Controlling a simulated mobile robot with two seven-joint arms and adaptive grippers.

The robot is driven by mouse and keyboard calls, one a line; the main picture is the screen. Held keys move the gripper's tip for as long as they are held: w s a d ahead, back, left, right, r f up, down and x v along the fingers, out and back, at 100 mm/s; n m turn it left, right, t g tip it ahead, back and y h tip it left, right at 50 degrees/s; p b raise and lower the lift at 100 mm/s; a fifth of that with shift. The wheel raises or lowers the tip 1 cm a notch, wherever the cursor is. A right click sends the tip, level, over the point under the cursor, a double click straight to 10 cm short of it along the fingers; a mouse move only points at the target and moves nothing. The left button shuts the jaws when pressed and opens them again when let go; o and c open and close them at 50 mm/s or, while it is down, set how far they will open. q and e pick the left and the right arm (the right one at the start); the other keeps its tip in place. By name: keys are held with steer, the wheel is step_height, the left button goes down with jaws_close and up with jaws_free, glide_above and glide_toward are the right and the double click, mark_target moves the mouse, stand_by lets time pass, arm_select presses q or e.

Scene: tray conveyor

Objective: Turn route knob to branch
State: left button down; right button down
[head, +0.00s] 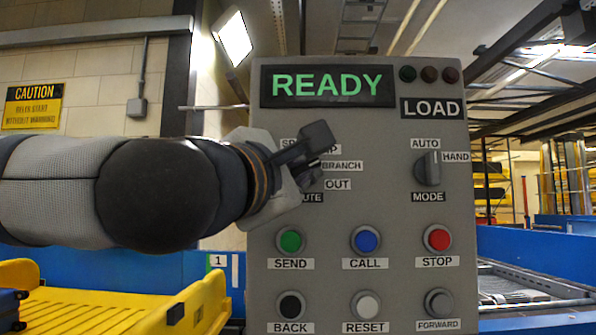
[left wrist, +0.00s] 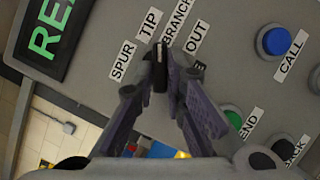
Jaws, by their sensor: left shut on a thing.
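The grey control panel (head: 400,215) faces me. My left gripper (head: 314,160) reaches in from the left and is shut at the route knob, under the SPUR and TIP labels. In the head view the gripper hides the knob and part of the ROUTE label. In the left wrist view the gripper (left wrist: 161,72) has its two fingers close around the dark route knob (left wrist: 160,78). The SPUR, TIP, BRANCH (head: 342,166) and OUT (head: 338,185) labels fan around it. I cannot tell for certain which label the knob points to. My right gripper is not in view.
The mode knob (head: 428,168) is to the right, between AUTO and HAND. Below are the green SEND (head: 290,241), blue CALL (head: 366,239) and red STOP (head: 438,238) buttons, with more buttons under them. The display (head: 327,86) reads READY. A yellow tray (head: 85,310) lies lower left.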

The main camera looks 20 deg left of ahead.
arm_select(q)
steer(key=shift+a+r+m+g+h, duration=0.15)
steer(key=shift+m+g, duration=0.15)
steer(key=shift+m, duration=0.5)
steer(key=shift+d+r+m+g+h, duration=0.15)
steer(key=shift+m+g, duration=0.15)
steer(key=shift+m, duration=0.5)
steer(key=shift+a, duration=0.15)
steer(key=c, duration=1.6)
jaws_free()
steer(key=shift+w+f, duration=0.1)
steer(key=shift+c, duration=0.2)
steer(key=s+a, duration=0.1)
steer(key=s, duration=1.1)
steer(key=shift+f, duration=0.4)
steer(key=shift+a, duration=0.1)
